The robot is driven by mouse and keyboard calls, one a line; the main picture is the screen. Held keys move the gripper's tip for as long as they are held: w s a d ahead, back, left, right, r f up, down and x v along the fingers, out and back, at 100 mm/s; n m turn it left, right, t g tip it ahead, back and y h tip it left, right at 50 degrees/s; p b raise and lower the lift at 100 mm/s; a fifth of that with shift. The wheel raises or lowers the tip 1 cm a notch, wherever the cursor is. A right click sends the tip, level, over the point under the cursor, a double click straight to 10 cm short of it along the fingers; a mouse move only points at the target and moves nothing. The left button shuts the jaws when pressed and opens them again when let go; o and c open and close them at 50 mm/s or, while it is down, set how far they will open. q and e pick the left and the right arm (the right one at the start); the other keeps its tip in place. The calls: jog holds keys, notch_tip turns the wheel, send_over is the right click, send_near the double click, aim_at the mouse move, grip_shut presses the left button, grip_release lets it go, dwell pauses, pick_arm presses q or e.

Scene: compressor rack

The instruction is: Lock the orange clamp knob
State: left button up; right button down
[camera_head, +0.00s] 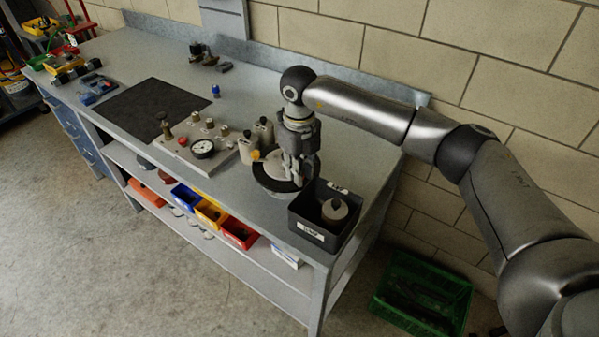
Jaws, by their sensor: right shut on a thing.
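The orange clamp knob (256,155) shows as a small orange spot at the left side of a round, dark-rimmed fixture (268,185) near the right end of the workbench. My right gripper (294,178) points down over the fixture, just right of the knob and apart from it. It is shut on a pale part (278,163) in the fixture; the gripper hides much of this part and the exact contact. My left gripper is not in view.
A black bin (310,232) holding a round part stands close in front of the fixture. A dark mat (150,107) lies farther left. The wall is close behind the bench.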

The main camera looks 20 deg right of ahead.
jog(key=shift+w+r+m, duration=0.1)
jog(key=shift+m, duration=0.5)
jog(key=c, duration=1.3)
grip_release()
notch_tip(320, 180, up, 12)
jog(key=shift+f, duration=0.1)
